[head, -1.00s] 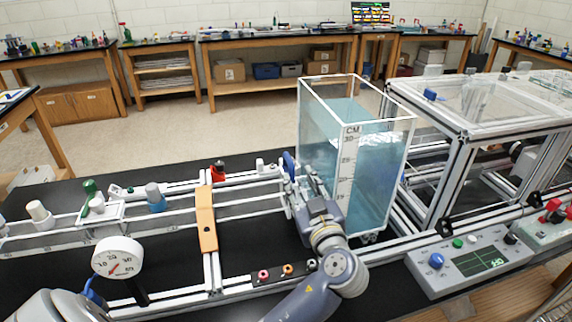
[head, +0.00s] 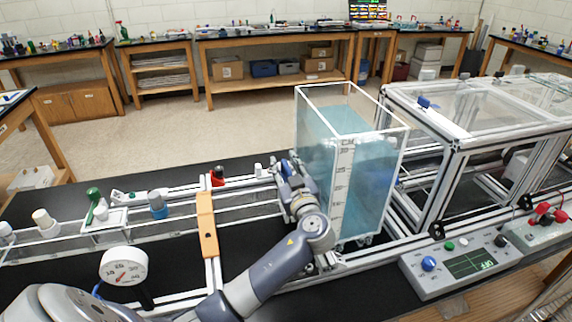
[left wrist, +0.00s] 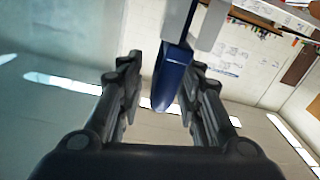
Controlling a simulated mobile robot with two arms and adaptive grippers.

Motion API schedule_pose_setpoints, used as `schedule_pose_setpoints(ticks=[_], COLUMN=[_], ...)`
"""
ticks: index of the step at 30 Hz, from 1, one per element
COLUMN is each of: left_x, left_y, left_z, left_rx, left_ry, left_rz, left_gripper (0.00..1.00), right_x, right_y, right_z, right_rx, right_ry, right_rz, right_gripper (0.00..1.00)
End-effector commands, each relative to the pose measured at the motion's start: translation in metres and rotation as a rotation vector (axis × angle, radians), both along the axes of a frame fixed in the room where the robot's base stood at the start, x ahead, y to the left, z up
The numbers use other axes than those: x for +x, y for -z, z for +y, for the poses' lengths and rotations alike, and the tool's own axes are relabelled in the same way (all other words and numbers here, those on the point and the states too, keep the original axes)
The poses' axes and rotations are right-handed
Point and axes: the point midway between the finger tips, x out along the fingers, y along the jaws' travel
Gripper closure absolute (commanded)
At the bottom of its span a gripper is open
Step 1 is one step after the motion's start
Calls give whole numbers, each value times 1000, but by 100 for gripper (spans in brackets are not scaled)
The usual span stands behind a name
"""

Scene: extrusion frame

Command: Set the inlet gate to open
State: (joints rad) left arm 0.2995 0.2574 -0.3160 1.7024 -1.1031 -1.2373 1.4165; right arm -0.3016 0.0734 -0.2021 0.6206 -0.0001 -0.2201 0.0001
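A blue handle (left wrist: 172,78), which looks like the inlet gate's lever, hangs from a pale bracket in the left wrist view. My left gripper (left wrist: 160,88) is open, with one finger on each side of the handle. The handle is closer to the right finger, and a gap shows on its left. In the head view my left gripper (head: 284,172) is at the left side of the clear water tank (head: 345,190) and hides most of the handle. I cannot tell the gate's setting. My right gripper is not in view.
A rail with a clear channel and an orange bar (head: 207,225) runs left of the tank. A round dial gauge (head: 123,267) stands in front of it. A grey control box (head: 460,265) is at the right, before a metal frame (head: 450,180).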

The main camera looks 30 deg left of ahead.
Motion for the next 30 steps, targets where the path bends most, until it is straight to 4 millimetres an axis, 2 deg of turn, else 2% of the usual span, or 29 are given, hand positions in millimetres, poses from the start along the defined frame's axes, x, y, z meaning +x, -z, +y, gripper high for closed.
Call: schedule_pose_setpoints(ticks=[4, 8, 9, 14, 24, 30], left_x=[0, 0, 0, 0, 1, 1], left_y=[0, 0, 0, -1, -46, -51], left_z=[0, 0, -1, -1, -3, -2], left_rx=[0, 0, 0, -2, -5, 0], left_ry=[0, 0, 1, 3, 6, 7], left_rz=[0, 0, 0, -3, -11, -8], left_gripper=[67, 96, 100, 100, 100, 100], right_x=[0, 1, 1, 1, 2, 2], right_y=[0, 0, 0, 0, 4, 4], right_z=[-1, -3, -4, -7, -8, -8], right_rx=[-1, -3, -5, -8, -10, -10], right_ry=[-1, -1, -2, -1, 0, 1], right_rz=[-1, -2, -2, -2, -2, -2], right_gripper=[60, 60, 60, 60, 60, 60])
